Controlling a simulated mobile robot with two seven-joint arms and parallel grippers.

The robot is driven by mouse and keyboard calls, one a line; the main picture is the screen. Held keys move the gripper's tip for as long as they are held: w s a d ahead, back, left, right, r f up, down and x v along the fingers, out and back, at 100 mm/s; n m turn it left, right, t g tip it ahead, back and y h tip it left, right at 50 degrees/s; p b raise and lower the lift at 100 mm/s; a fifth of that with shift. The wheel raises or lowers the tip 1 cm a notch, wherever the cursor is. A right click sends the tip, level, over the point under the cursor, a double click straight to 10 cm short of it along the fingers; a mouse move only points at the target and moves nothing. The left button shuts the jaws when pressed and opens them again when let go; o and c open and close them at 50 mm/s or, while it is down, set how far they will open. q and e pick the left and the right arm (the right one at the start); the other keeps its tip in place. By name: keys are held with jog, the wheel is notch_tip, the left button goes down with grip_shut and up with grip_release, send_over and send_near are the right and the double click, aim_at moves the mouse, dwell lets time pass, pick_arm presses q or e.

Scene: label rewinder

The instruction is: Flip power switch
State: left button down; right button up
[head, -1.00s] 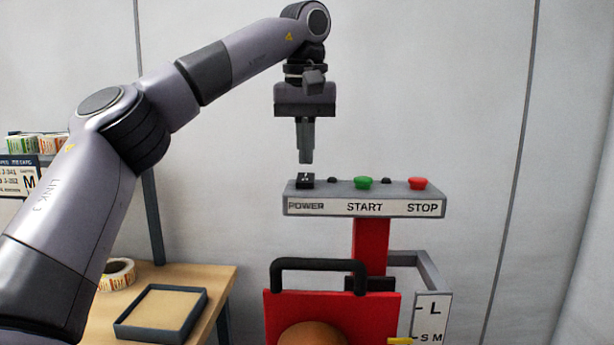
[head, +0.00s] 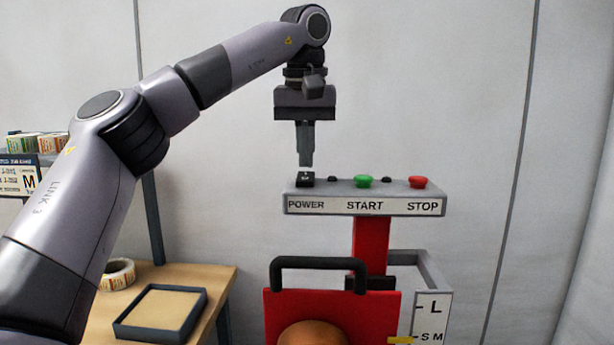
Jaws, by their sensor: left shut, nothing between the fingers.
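The black power switch (head: 305,181) sits at the left end of the grey control panel (head: 400,188), above the label POWER. My left gripper (head: 306,164) points straight down over the switch with its fingers shut and empty. Its fingertips are at the top of the switch or just above it; I cannot tell whether they touch. The green START button (head: 363,182) and the red STOP button (head: 418,182) stand to the right on the same panel. My right gripper is not in view.
The panel stands on a red post (head: 370,245) above a red machine body with a black handle (head: 318,262). At lower left, a wooden table (head: 220,280) holds a dark-rimmed tray (head: 204,297) and a label roll (head: 118,274). The space around the panel's right end is clear.

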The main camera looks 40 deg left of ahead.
aim_at(306, 173)
pick_arm(q)
jog(key=shift+f+b, duration=0.3)
jog(key=shift+f, duration=0.3)
jog(key=shift+r, duration=0.1)
notch_tip(306, 173, up, 2)
jog(key=p, duration=0.3)
jog(key=shift+r, duration=2.45)
